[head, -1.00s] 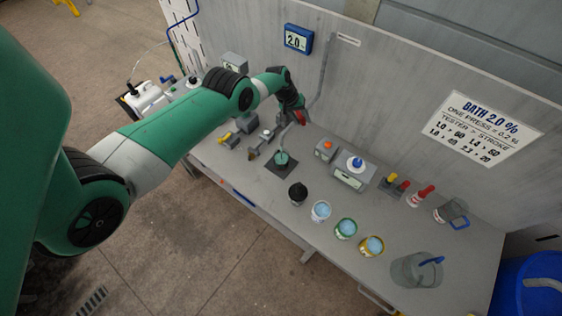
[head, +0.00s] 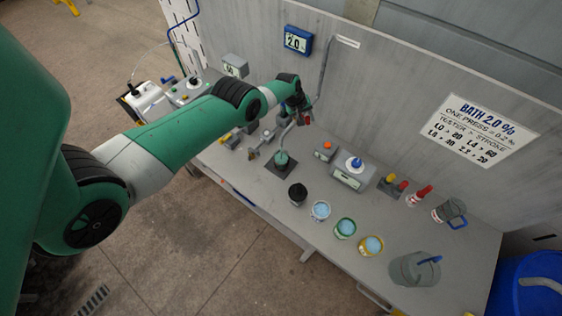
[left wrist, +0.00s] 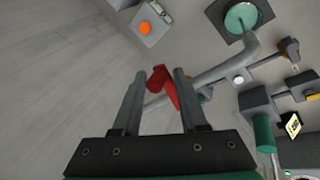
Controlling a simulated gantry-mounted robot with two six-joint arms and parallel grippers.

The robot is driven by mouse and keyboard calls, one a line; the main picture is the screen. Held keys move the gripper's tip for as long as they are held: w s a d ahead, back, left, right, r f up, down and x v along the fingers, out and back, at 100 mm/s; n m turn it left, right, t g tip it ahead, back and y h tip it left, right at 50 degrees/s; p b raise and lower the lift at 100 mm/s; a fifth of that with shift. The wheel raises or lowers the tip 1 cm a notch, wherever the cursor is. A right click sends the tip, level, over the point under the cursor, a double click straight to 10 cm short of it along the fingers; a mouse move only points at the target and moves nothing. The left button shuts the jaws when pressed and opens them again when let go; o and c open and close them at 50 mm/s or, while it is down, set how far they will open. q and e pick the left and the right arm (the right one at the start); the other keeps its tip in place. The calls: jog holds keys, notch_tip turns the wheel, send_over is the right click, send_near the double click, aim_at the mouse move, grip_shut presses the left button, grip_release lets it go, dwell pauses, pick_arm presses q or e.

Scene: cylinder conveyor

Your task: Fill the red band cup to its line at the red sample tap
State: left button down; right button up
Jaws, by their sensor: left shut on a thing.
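My left gripper (head: 304,117) is at the grey pipe by the back wall. In the left wrist view its two fingers (left wrist: 158,76) stand either side of a red tap handle (left wrist: 164,86) and are shut on it. The grey tap pipe (head: 324,88) runs down the wall and bends toward the table. A round teal-topped thing (head: 281,158) sits on a dark square plate below the pipe's end; it also shows in the left wrist view (left wrist: 240,17). I cannot make out a red band or a fill line on it. My right gripper is not in view.
A black-topped cup (head: 297,193), a white cup (head: 320,211), a green-banded cup (head: 345,229) and a yellow-banded cup (head: 371,246) stand along the front. A grey jug (head: 414,269) is at right. A button box (head: 325,150) and a white-topped device (head: 352,174) stand behind.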

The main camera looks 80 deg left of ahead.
pick_arm(q)
jog(key=shift+w+a+r+n+y, duration=0.15)
jog(key=shift+w+a+n+y, duration=0.15)
jog(key=shift+w+n, duration=0.3)
jog(key=n+b, duration=0.1)
jog(key=n, duration=0.1)
jog(key=b, duration=0.1)
jog(key=shift+w+a+n+g+y+b, duration=0.25)
jog(key=shift+w+n+g+y+b, duration=0.05)
jog(key=shift+w+n+g+y, duration=0.1)
jog(key=c, duration=0.5)
grip_release()
jog(key=shift+w, duration=0.1)
jog(key=o, duration=0.5)
